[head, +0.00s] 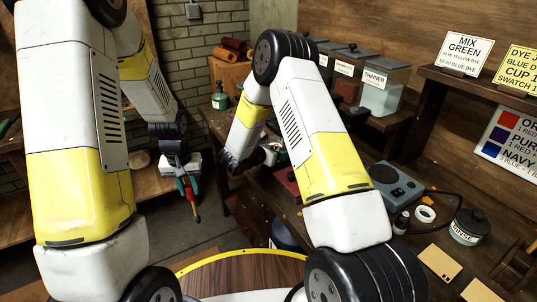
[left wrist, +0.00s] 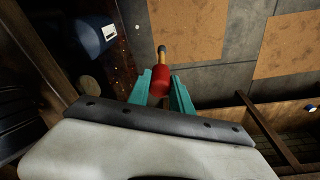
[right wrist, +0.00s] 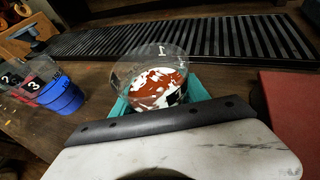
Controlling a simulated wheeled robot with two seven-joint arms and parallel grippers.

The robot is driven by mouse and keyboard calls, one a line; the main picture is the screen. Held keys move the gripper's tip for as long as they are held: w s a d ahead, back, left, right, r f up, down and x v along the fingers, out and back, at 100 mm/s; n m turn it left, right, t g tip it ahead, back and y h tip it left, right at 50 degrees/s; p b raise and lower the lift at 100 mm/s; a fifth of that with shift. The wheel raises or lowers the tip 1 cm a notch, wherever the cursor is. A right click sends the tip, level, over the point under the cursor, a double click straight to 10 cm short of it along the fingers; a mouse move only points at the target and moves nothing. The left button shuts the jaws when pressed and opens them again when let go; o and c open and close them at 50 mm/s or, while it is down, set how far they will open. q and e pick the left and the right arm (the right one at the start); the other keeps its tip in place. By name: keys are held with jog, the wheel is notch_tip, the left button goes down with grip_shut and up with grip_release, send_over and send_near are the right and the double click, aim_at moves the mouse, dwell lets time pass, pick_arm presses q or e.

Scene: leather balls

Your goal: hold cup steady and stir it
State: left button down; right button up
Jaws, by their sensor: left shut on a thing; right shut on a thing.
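My left gripper (head: 187,180) is shut on a red-handled tool (left wrist: 161,80) with a pale and dark tip, which points down in the head view. That gripper hangs over the floor, left of the bench and apart from the cup. In the right wrist view my right gripper (right wrist: 160,105) is shut around a clear cup (right wrist: 128,72). The cup holds white and reddish-brown contents in uneven patches. In the head view my right arm hides most of the right gripper and the cup.
A blue cup (right wrist: 62,97) marked 3 stands left of the held cup, beside another clear cup. A black ribbed rack (right wrist: 210,38) lies behind, a red mat (right wrist: 285,100) at right. A grey device (head: 397,186) and a rinse jar (head: 468,226) stand on the bench.

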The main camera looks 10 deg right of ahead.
pick_arm(q)
jog(key=w+d+r+n+h, duration=0.1)
jog(key=w+d+r+n, duration=0.1)
jog(key=w+d+r, duration=0.75)
jog(key=w+d+r+n, duration=0.3)
jog(key=w+d+r, duration=0.3)
jog(key=r, duration=0.6)
jog(key=d+r+m+h, duration=0.1)
jog(key=d+r+m, duration=0.45)
jog(key=d, duration=0.45)
jog(key=shift+n, duration=0.35)
jog(key=shift+s+a+f+x, duration=0.1)
jog(key=shift+s+a+x, duration=0.25)
jog(key=shift+x, duration=1.85)
jog(key=shift+s+a+f+x, duration=0.15)
jog(key=shift+s+a+x, duration=0.2)
jog(key=shift+x, duration=1.8)
jog(key=shift+s+a+f+x, duration=0.1)
jog(key=shift+s+a+x, duration=0.25)
jog(key=shift+x, duration=1.85)
jog(key=shift+s, duration=0.1)
